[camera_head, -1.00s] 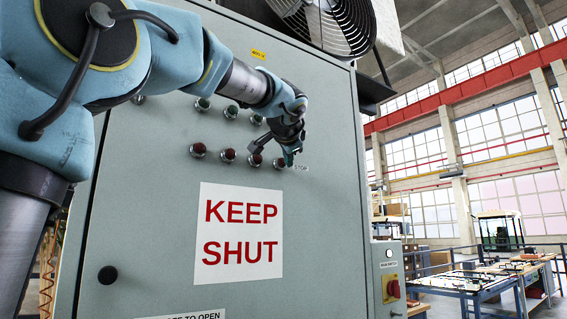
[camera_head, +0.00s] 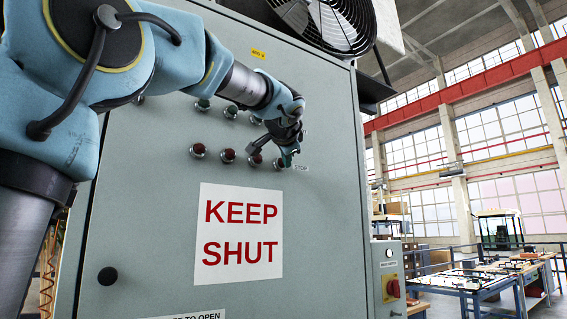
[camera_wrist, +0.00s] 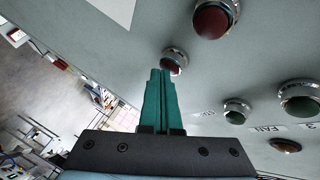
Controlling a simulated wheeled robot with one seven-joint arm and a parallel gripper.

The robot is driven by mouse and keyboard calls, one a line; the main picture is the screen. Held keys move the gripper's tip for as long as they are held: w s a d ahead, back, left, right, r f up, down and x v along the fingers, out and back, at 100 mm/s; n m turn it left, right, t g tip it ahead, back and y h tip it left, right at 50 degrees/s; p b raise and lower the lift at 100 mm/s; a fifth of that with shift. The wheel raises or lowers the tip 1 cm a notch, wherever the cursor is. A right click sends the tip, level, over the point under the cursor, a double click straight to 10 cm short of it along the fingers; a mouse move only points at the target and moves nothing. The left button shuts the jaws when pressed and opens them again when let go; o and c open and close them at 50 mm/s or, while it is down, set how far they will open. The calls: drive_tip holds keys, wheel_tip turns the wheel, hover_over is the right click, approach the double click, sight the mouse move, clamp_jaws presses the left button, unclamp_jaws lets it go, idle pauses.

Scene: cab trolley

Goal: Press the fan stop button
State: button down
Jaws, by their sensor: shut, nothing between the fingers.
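The red fan stop button (camera_head: 279,163) is at the right end of the lower row on the grey cabinet door, beside a small STOP label (camera_head: 301,168). It also shows in the wrist view as a red cap in a chrome ring (camera_wrist: 172,64). My gripper (camera_head: 287,160) is shut and empty, its teal fingertips (camera_wrist: 160,72) right at this button. The tips overlap the ring's lower left edge in the wrist view. I cannot tell whether they touch the cap or whether it is pushed in.
Other red buttons (camera_head: 227,155) line the lower row, with green ones (camera_head: 230,111) above. A KEEP SHUT sign (camera_head: 240,235) is below. A caged fan (camera_head: 340,22) tops the cabinet. A red rotary switch (camera_head: 393,289) is at the right. Workbenches (camera_head: 475,283) stand farther back.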

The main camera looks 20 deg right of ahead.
drive_tip(key=shift+s+f, duration=0.1)
drive_tip(key=shift+s+d+b, duration=0.15)
drive_tip(key=shift+s+b, duration=0.5)
drive_tip(key=shift+b, duration=0.15)
drive_tip(key=s+b, duration=0.2)
drive_tip(key=s, duration=0.1)
drive_tip(key=s+d+b, duration=0.1)
drive_tip(key=s, duration=0.1)
idle(0.3)
idle(0.7)
